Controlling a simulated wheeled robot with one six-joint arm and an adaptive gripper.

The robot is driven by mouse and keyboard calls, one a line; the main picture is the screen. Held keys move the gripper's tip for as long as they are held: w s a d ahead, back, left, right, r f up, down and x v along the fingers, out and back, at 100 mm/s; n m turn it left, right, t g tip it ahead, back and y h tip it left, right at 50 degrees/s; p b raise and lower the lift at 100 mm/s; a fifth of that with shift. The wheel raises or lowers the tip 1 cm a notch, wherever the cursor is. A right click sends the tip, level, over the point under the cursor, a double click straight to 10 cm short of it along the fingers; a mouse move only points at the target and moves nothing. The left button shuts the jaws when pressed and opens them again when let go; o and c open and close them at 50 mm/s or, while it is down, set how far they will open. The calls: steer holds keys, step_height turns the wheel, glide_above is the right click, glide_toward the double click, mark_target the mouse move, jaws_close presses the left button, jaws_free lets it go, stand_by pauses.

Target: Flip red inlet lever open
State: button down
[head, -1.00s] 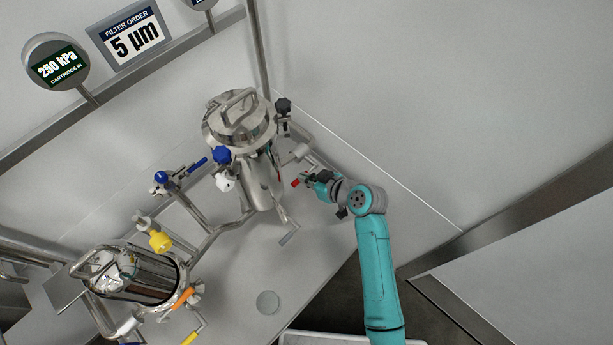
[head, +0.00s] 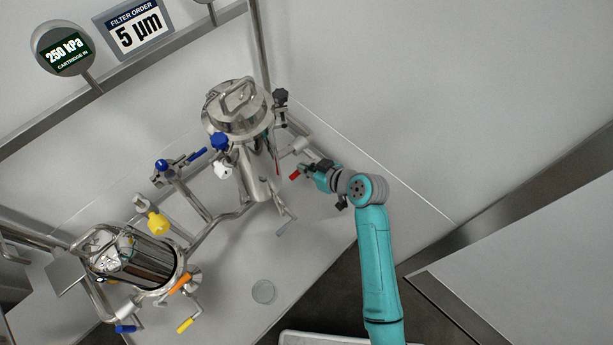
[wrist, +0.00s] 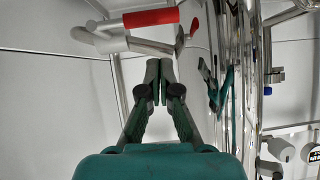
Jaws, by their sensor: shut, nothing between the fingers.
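The red inlet lever (head: 294,175) is on the pipe at the right side of the upright steel tank (head: 255,165). In the wrist view the red lever (wrist: 151,17) lies roughly level across the top, on a steel valve body. My gripper (head: 308,170) is right beside the lever in the head view. In the wrist view my gripper (wrist: 159,68) is shut and empty, its fingertips just below the red handle in the picture. I cannot tell whether they touch it. The tank wall (wrist: 222,80) stands close to the right of the fingers.
A second steel vessel (head: 135,262) with yellow (head: 158,222) and orange (head: 180,283) handles is at the lower left. Blue (head: 219,141) and black (head: 280,97) knobs sit on the upright tank. A round glass disc (head: 263,292) lies on the bench. The right wall is bare.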

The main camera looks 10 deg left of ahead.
steer(key=v, duration=0.9)
steer(key=shift+s, duration=0.15)
steer(key=shift+r, duration=0.1)
steer(key=s+d+f+m+t+h, duration=0.2)
steer(key=s+d+f+m+h, duration=0.15)
steer(key=s+d, duration=0.4)
steer(key=s+d+f+m+t+h, duration=0.2)
steer(key=s+d+f+m+h, duration=0.15)
steer(key=s, duration=0.65)
steer(key=s+d+r+m+t+h, duration=0.1)
steer(key=s+d+r+t, duration=0.1)
steer(key=s+r, duration=0.5)
steer(key=s+d+r+m+t+h, duration=0.1)
steer(key=s+d+r, duration=0.3)
steer(key=s+r, duration=0.4)
steer(key=s+t, duration=0.1)
steer(key=s, duration=0.2)
steer(key=shift+s+d+m, duration=0.2)
steer(key=shift+d+m, duration=0.1)
steer(key=shift+m, duration=0.1)
